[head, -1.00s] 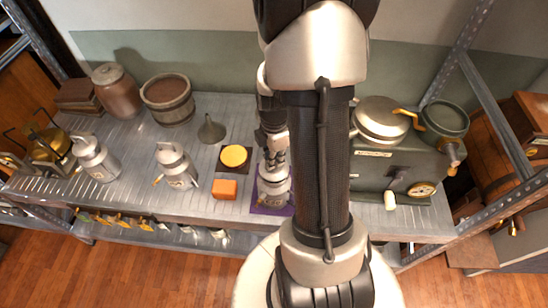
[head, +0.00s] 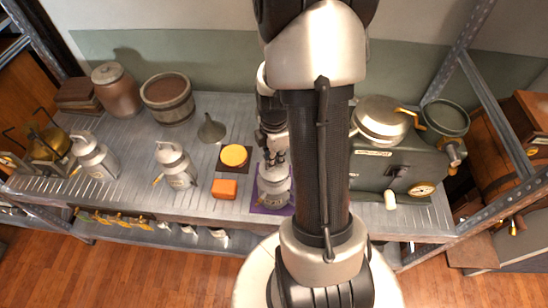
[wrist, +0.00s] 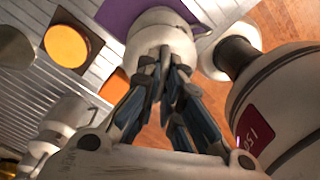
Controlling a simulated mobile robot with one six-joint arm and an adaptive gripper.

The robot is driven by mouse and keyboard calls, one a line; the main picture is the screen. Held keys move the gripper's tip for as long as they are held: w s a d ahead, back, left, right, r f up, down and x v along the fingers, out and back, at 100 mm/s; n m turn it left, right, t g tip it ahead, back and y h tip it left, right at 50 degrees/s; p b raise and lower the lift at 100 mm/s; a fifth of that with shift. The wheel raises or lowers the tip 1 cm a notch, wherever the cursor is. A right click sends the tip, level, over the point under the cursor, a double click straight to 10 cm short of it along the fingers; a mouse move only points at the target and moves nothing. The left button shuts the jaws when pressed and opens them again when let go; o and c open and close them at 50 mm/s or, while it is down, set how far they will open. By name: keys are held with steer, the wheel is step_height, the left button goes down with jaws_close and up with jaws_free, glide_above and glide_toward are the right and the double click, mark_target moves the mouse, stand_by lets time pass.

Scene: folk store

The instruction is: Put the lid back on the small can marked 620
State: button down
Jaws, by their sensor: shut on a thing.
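A small pale metal can (head: 274,192) stands upright on a purple mat (head: 272,208) at the shelf's front, left of my arm. Its number is too small to read. My gripper (head: 274,158) is directly above it, with fingers pointing down. In the wrist view my gripper (wrist: 165,52) is shut at the top centre of a pale round lid (wrist: 160,22), apparently on its knob. The lid is at the can's top; I cannot tell whether it is seated or slightly above the rim. The purple mat also shows in the wrist view (wrist: 118,14).
An orange block (head: 224,189) and a yellow disc (head: 233,155) on a dark square lie just left. Two larger cans (head: 177,166) (head: 94,157), a funnel (head: 211,128) and a wooden bucket (head: 168,100) are farther left. A grey machine (head: 400,172) stands right of my arm.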

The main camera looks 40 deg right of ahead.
steer(key=c, duration=1.7)
jaws_free()
steer(key=shift+o, duration=0.7)
steer(key=o, duration=0.4)
steer(key=shift+c, duration=0.2)
steer(key=shift+r+p, duration=1.45)
steer(key=shift+r, duration=0.3)
steer(key=shift+r+p, duration=1.4)
steer(key=shift+r, duration=0.4)
